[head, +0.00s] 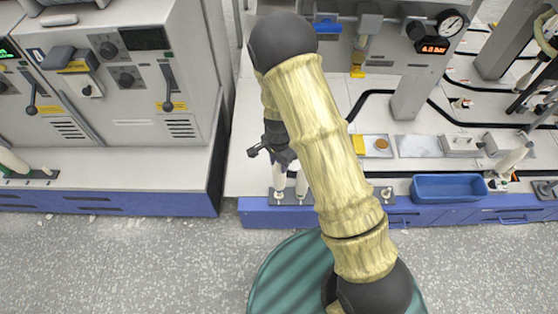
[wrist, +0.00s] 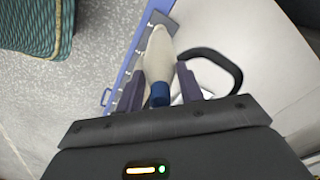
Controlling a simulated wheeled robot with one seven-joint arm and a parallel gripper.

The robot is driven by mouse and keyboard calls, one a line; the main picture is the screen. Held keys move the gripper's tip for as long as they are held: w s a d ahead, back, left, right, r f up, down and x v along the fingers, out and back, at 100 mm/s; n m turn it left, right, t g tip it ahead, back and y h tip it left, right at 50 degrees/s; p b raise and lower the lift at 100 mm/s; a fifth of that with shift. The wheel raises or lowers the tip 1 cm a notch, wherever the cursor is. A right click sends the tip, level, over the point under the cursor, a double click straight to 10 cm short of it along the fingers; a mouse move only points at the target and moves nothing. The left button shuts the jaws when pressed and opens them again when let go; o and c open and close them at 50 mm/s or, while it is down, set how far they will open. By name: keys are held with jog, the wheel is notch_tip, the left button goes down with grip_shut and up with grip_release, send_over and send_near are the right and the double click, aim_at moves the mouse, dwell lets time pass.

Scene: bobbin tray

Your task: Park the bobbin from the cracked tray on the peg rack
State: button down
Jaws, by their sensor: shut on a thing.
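My gripper (head: 268,151) is over the front part of the bench in the head view, partly beside my arm. In the wrist view, my gripper (wrist: 161,88) is shut on a bobbin with a pale body (wrist: 158,52) and a blue end between the fingers. Two pale upright shapes, like bobbins, show below the gripper in the head view, at a small grey base with pegs (head: 290,199). I cannot tell whether one of them is the held bobbin. I cannot make out which tray is cracked.
A blue bin (head: 448,187) stands at the bench front on the right. A pale bobbin (head: 513,158) leans near it. A grey machine (head: 130,75) stands on the left, across a gap. A black loop (wrist: 228,65) lies beside the bobbin in the wrist view.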

jog(key=shift+f+b, duration=1.15)
jog(key=shift+f, duration=0.4)
jog(key=shift+a+r+p, duration=0.1)
jog(key=shift+p, duration=0.55)
jog(key=shift+f+b, duration=0.3)
jog(key=shift+f, duration=0.15)
dwell(0.4)
jog(key=c, duration=1.2)
grip_release()
jog(key=shift+r, duration=0.1)
notch_tip(320, 180, up, 11)
jog(key=p, duration=1)
